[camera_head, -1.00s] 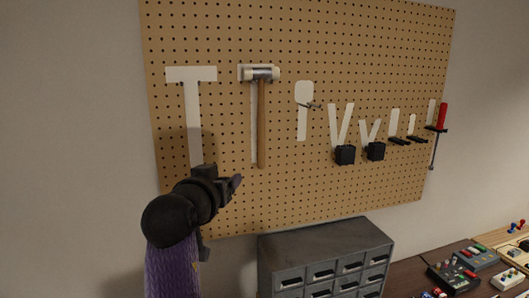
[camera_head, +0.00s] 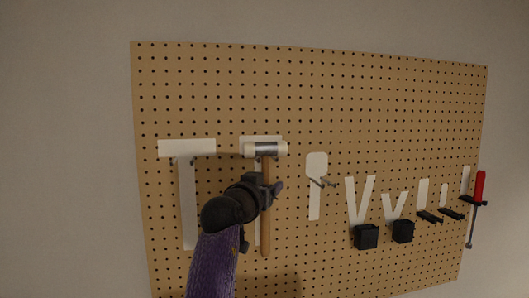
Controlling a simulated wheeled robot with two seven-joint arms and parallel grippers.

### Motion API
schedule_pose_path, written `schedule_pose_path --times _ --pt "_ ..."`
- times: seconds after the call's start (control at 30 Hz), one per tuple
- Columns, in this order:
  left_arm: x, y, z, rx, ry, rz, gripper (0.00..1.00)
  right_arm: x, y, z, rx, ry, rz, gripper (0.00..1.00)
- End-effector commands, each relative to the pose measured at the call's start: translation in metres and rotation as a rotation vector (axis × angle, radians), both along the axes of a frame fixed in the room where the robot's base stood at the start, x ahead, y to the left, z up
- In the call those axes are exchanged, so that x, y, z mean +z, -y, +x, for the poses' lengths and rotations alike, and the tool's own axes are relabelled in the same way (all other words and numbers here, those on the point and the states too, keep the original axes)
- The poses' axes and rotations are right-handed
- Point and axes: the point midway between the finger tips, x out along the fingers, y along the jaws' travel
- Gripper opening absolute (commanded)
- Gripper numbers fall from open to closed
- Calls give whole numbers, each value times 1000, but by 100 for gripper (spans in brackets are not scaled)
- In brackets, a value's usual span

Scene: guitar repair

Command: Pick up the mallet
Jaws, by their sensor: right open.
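The mallet (camera_head: 265,229) hangs upright on the pegboard, with a silver head with pale ends at the top and a wooden handle hanging down. Its head lies in front of a white T-shaped tool outline. My right gripper (camera_head: 268,190), dark at the end of a purple arm, is open in front of the upper handle, just below the head. It hides part of the handle. I cannot tell whether the fingers touch the handle or stand around it. My left gripper is not in view.
The pegboard (camera_head: 400,120) fills most of the wall. An empty T-shaped outline (camera_head: 187,149) is to the left of the mallet. To the right are a peg hook (camera_head: 322,182), black holders (camera_head: 366,237) and a red-handled screwdriver (camera_head: 479,187).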

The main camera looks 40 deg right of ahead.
Motion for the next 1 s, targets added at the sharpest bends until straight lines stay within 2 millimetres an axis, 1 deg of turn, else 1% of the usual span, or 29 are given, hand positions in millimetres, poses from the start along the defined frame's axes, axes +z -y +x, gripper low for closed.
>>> schedule_pose_path --times 0.1,0.13,0.17,0.2,0.27,0.3,0.37,0.4,0.43,1.0 --pt "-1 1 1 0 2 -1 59 -1 0 0 0 0 0 66" --pt "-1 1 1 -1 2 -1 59 -1 0 0 0 0 0 62" --pt "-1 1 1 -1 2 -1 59 -1 0 0 0 0 0 56" --pt "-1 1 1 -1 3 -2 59 -1 0 0 0 -1 0 47" --pt "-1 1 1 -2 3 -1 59 -1 0 0 0 -1 0 34" --pt "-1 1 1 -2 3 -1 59 -1 -1 0 0 -1 0 26" --pt "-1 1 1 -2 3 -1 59 -1 -1 0 0 -1 0 13" --pt "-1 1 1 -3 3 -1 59 -1 -1 0 0 -1 0 5" --pt "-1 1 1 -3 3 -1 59 -1 -1 0 0 -1 0 0" --pt "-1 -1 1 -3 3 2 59 0 -1 0 0 0 -1 0"
